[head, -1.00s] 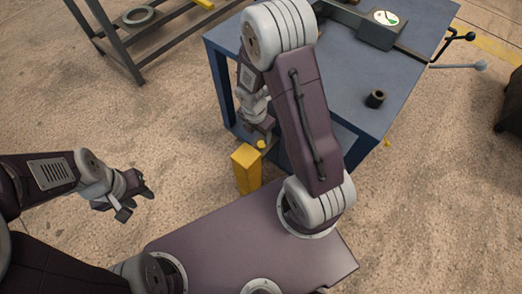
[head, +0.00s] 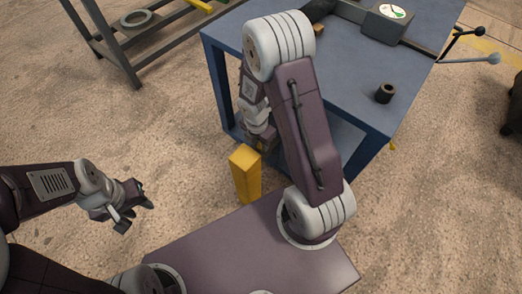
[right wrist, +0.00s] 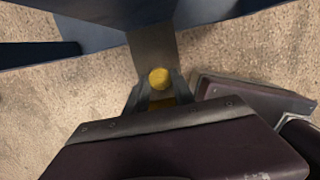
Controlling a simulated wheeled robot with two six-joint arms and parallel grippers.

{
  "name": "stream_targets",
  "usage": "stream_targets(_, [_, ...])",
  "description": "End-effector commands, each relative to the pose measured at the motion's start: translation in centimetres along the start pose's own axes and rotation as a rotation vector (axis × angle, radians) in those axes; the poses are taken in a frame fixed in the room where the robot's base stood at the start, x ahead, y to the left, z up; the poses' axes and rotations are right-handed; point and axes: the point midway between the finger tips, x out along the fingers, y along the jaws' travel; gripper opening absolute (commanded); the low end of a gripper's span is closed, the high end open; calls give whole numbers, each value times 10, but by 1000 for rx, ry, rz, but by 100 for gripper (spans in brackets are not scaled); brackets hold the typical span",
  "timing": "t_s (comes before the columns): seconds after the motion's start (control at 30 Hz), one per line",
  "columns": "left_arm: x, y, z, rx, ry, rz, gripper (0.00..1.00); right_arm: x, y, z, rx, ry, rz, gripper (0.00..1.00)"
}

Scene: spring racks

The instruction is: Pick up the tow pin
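A round yellow knob (right wrist: 158,78), which I take for the head of the tow pin, shows in the right wrist view. It lies between the fingertips of my right gripper (right wrist: 158,88), which stand apart with a small gap on each side of it. Its shaft is not visible. In the head view my right gripper (head: 263,143) is low beside the blue table's near left side, and the knob cannot be made out there. My left gripper (head: 133,207) is open and empty above the floor at the left.
A yellow post (head: 245,175) stands just in front of my right gripper. The blue table (head: 345,75) carries a gauge box (head: 390,22) and a dark hollow cylinder (head: 384,93). A dark metal rack (head: 110,45) holds a ring (head: 136,18) at the back left.

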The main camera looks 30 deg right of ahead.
Motion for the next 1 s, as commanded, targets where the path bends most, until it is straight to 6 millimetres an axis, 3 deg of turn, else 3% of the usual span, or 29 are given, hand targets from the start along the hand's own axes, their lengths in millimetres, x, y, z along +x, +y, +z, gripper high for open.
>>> stream_targets(0.23, [-1,0,0,0,0,0,36,-1,0,0,0,0,0,0])
stream_targets(0.37, [-12,0,-1,0,0,0,36,-14,0,2,1,0,1,0])
stream_targets(0.7, [-71,1,-7,0,0,0,36,-90,1,11,1,-1,2,0])
stream_targets(1.0, [-112,2,-12,0,0,0,36,-154,1,19,0,-1,2,0])
